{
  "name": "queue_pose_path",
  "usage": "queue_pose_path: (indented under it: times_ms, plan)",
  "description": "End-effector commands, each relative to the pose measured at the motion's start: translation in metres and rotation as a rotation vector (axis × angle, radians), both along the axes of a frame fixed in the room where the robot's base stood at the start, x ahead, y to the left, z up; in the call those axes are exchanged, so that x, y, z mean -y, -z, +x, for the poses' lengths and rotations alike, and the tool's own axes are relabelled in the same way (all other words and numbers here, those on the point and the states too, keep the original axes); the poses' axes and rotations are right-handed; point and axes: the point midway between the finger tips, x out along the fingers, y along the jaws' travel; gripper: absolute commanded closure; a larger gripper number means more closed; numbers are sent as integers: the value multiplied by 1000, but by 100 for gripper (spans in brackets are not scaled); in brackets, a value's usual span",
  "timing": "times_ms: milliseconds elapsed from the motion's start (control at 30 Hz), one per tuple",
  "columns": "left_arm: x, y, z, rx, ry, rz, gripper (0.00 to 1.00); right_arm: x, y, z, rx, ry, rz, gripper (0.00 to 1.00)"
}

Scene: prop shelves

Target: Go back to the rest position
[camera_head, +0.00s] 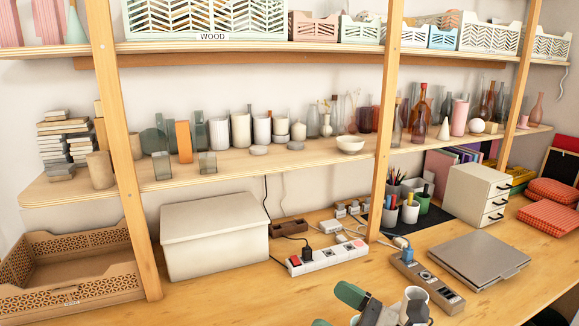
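At the bottom edge, a green rounded part (350,294) and a grey jug-like shape (415,300) stick up close together in front of the worktop (225,298). The frame cuts both off. I see nothing held.
A lidded box (214,240) and an open brown crate (75,272) stand at the left. Power strips (328,256), a closed laptop (478,258) and a small drawer unit (478,194) stand further right. Wooden posts (124,150) and shelves with vases rise in front.

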Motion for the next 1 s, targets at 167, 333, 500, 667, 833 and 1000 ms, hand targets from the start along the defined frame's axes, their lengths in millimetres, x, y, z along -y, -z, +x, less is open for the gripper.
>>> queue_pose_path:
  times_ms: [167,333,500,667,833,1000]
  plan:
    - [0,0,0,0,0,0,5,51,9,3,-535,227,676,9]
    - [0,0,1,2,0,0,5,107,72,-16,-1031,474,1304,9]
    - [0,0,2,3,0,-1,5,136,148,-72,-1416,765,1841,9]
    - [0,0,2,4,0,-1,5,140,191,-127,-1611,1017,2161,9]
    - [0,0,2,4,0,0,5,137,217,-181,1648,-1215,-2287,9]
    - [0,0,3,4,0,0,5,130,229,-232,1433,-1237,-2063,9]
